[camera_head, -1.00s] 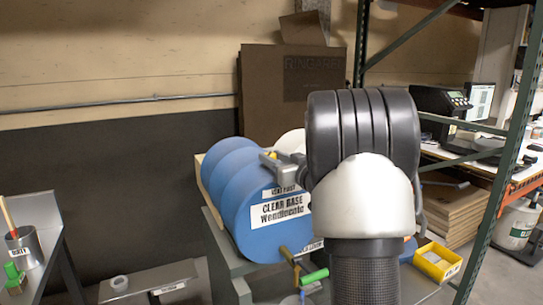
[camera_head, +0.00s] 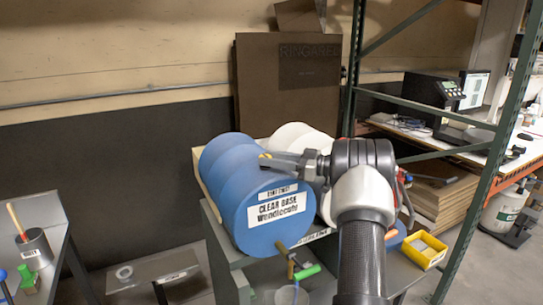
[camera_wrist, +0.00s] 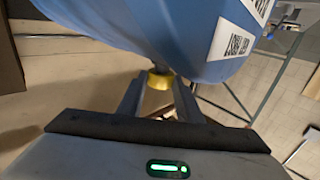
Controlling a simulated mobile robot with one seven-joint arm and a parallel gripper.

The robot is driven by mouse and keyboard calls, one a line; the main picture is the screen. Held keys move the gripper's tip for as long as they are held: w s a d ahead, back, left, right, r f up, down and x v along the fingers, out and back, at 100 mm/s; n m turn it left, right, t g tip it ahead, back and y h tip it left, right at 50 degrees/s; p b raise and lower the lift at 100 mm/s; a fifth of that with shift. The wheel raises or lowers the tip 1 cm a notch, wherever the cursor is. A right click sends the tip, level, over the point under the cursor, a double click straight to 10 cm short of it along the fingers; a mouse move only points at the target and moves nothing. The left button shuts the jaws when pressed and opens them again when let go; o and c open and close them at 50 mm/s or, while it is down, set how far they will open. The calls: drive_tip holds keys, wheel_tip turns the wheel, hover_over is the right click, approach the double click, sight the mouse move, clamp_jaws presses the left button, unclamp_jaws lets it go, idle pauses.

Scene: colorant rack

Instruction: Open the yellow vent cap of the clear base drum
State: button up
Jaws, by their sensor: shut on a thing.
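The clear base drum (camera_head: 240,205) is a blue drum lying on its side on a stand, its labelled end facing me. The yellow vent cap (camera_wrist: 160,80) sits on the drum's edge in the wrist view, between the two fingers. In the head view only a small bit of yellow (camera_head: 265,156) shows by the drum's top. My gripper (camera_head: 268,161) reaches in from the right over the top of the drum. In the wrist view the fingers (camera_wrist: 159,95) are closed around the cap. Part of the cap is hidden by the fingers.
A white drum (camera_head: 292,135) lies right beside the blue one. A valve with a green handle (camera_head: 307,272) sticks out below the blue drum. A yellow bin (camera_head: 424,250) stands at right, near the green rack post (camera_head: 497,160). A side table (camera_head: 45,245) holds a metal can at left.

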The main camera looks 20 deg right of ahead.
drive_tip(key=shift+r, duration=0.1)
idle(0.3)
drive_tip(key=o, duration=1)
drive_tip(key=shift+w, duration=0.1)
drive_tip(key=shift+o, duration=0.2)
drive_tip(key=v, duration=1.7)
drive_tip(key=shift+d, duration=0.2)
